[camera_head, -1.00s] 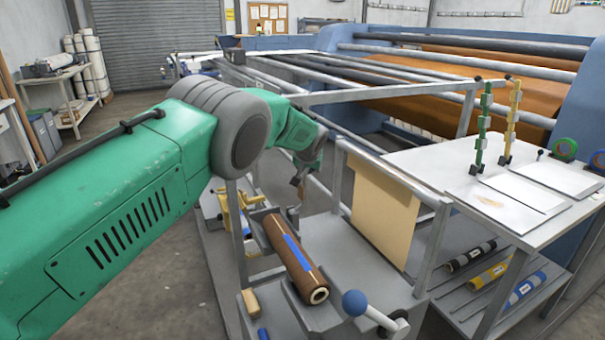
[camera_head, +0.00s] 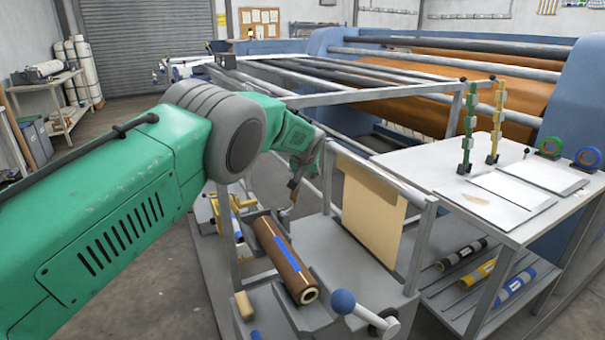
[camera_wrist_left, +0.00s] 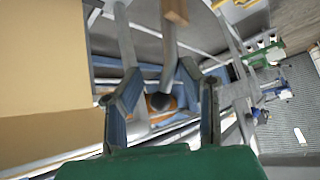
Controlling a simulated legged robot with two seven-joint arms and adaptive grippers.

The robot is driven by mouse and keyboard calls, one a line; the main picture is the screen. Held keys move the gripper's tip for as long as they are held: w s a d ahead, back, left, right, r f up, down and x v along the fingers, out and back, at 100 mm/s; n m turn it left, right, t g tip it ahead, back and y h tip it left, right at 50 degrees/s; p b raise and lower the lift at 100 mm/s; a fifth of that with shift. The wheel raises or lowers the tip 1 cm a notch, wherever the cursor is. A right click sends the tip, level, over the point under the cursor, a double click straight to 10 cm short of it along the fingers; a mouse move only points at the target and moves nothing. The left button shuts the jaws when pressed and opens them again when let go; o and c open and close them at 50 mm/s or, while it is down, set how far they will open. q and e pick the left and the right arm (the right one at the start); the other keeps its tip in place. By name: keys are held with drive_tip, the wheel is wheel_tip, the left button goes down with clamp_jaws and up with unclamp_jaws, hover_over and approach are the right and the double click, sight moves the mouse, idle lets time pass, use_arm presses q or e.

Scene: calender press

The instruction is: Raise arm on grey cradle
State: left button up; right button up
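The grey cradle (camera_head: 308,318) stands at the lower middle of the head view and carries a brown roll (camera_head: 270,240) with a blue stripe. A slim grey arm (camera_head: 287,210) stands near the roll's far end. In the wrist view, a bar with a brown tip (camera_wrist_left: 175,12), which looks like this arm, rises beyond my fingers. My left gripper (camera_head: 294,182) is over the far end of the cradle, close to the arm. In the wrist view the left gripper (camera_wrist_left: 160,85) has its fingers apart. I cannot tell whether it touches the arm. My right gripper is not in view.
A tan sheet (camera_head: 372,212) hangs from a rail to the right. A white table (camera_head: 455,181) holds flat sheets and green and yellow stacks. The blue press (camera_head: 570,90) fills the back right.

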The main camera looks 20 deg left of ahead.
use_arm(q)
drive_tip(key=shift+a, duration=0.1)
drive_tip(key=shift+a+f, duration=0.1)
drive_tip(key=shift+a, duration=0.6)
drive_tip(key=shift+s+r, duration=0.3)
drive_tip(key=shift+r, duration=0.2)
drive_tip(key=v, duration=1)
drive_tip(key=shift+s+d, duration=0.2)
drive_tip(key=shift+d, duration=0.1)
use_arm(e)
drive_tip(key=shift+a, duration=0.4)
